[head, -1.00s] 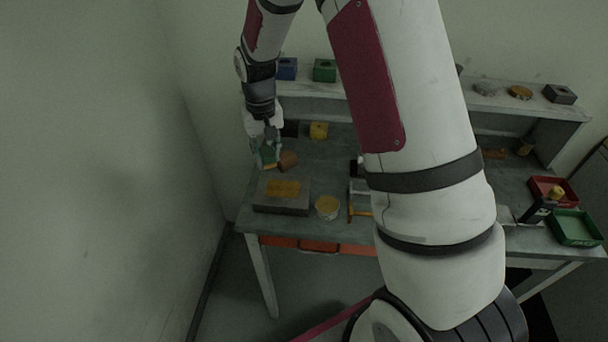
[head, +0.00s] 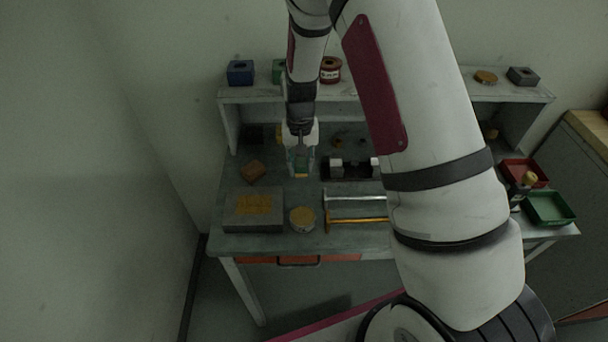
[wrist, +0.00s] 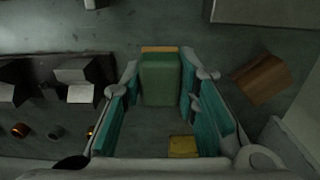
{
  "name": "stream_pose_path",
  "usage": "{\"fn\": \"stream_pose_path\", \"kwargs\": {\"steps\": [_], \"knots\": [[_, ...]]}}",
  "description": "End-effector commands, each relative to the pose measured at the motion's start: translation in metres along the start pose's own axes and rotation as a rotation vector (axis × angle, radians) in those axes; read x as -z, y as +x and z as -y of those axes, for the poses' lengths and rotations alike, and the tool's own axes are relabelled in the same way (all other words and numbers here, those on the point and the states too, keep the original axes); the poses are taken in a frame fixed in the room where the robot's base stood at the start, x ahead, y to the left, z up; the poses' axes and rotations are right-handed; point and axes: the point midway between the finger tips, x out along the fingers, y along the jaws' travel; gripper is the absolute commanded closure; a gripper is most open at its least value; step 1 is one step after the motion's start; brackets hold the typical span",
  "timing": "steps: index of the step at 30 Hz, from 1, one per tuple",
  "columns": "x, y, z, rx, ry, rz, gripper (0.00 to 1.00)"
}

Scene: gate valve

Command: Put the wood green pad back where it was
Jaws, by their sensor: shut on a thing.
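The green pad with a wood-coloured edge (wrist: 160,80) sits between the fingers of my gripper (wrist: 160,88) in the wrist view. My gripper (head: 301,168) is shut on it, and the pad's lower edge (head: 301,176) shows small between the fingertips in the head view. The gripper is over the workbench (head: 270,198), right of a brown block (head: 253,171) and left of a dark rack with pale blocks (head: 348,169). I cannot tell whether the pad touches the bench top.
A grey slab with a yellow-brown top (head: 253,209) and a round tin (head: 302,219) stand near the front edge. A yellow block (wrist: 183,146) is close behind the gripper. The shelf holds a blue block (head: 240,72).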

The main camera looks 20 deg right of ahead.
Motion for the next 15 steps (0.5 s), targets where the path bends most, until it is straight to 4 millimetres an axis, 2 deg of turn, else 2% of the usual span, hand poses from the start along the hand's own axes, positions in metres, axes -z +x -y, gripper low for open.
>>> {"fn": "stream_pose_path", "kwargs": {"steps": [10,15], "knots": [[-0.001,0.040,0.000,0.000,0.000,0.002,0.98],[0.000,0.047,0.001,0.001,-0.001,-0.001,0.98]]}}
